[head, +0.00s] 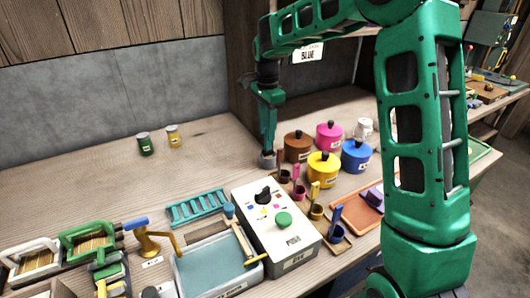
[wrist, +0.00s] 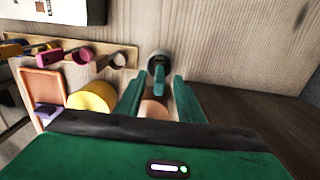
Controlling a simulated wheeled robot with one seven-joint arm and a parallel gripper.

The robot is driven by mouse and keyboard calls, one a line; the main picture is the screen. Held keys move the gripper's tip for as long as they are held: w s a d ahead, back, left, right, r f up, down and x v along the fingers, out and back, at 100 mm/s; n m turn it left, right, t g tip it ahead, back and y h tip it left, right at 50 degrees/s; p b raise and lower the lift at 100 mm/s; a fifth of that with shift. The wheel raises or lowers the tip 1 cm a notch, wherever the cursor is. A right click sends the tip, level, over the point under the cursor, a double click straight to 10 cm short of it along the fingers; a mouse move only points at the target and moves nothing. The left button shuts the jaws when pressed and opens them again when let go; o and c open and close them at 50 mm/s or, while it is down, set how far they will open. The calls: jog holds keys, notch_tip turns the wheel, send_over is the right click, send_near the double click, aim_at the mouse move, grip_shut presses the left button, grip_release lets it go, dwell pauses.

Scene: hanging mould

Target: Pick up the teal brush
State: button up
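The teal brush (wrist: 159,78) stands in a round grey cup (wrist: 158,62) in the wrist view, between my two fingertips. My gripper (wrist: 159,85) is open, with a visible gap on each side of the brush. In the head view my gripper (head: 268,135) points down over the grey cup (head: 267,160) at the far end of the row of brush cups. There the brush cannot be told apart from my green fingers.
Brown (head: 298,147), pink (head: 329,135), yellow (head: 323,170) and blue (head: 356,156) lidded pots stand close to the right of my gripper. Other brush cups run towards the front. A white control box (head: 278,232) stands nearer. The table at the back left is mostly clear.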

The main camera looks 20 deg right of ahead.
aim_at(268, 150)
jog(key=f, duration=0.4)
jog(key=shift+d+f, duration=0.2)
jog(key=shift+f, duration=0.2)
grip_shut()
jog(key=shift+r, duration=0.15)
